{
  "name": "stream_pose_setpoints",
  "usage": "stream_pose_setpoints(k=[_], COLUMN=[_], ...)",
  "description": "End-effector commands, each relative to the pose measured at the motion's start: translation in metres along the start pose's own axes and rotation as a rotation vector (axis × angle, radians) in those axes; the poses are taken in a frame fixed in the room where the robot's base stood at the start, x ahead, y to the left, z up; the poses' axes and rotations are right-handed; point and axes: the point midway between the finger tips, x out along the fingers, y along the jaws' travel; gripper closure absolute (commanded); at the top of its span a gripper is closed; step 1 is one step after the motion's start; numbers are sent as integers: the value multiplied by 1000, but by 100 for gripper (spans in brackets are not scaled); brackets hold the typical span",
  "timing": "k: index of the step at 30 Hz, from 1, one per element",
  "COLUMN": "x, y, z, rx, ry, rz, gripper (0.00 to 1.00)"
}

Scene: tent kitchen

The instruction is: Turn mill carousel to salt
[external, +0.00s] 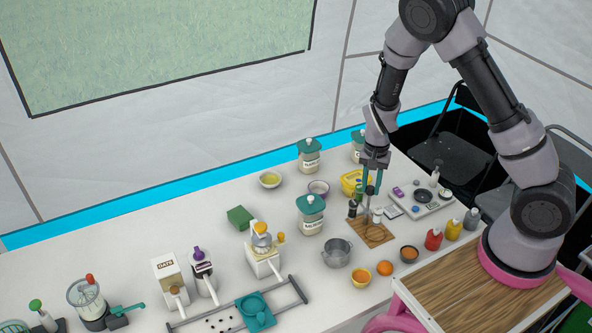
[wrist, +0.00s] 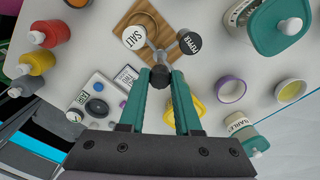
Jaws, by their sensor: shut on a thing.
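The mill carousel stands on a wooden board (external: 377,236), which also shows in the wrist view (wrist: 122,16). Its grey arms carry mills. A white-topped mill (wrist: 136,38) reads SALT and sits at the upper left of the carousel in the wrist view. A dark-topped mill (wrist: 190,43) with white lettering is at the upper right. My gripper (wrist: 160,88), pointing down over the carousel in the external view (external: 372,190), has its teal fingers shut on a black-topped mill (wrist: 160,76). The fingers hide part of that mill.
A white panel (external: 428,201) with knobs lies right of the carousel. A metal pot (external: 337,253) and a teal-lidded jar (external: 311,215) stand to its left. A yellow tub (external: 351,183) is behind it. Red (external: 433,239) and yellow (external: 454,229) bottles stand at the front right.

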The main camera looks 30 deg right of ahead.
Motion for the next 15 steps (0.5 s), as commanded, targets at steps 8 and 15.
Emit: stream_pose_setpoints(k=[8, 15], x=[0, 0], y=[0, 0], z=[-2, -2], rx=[-66, -75], ry=[3, 3], rz=[-1, -1], gripper=[100, 100])
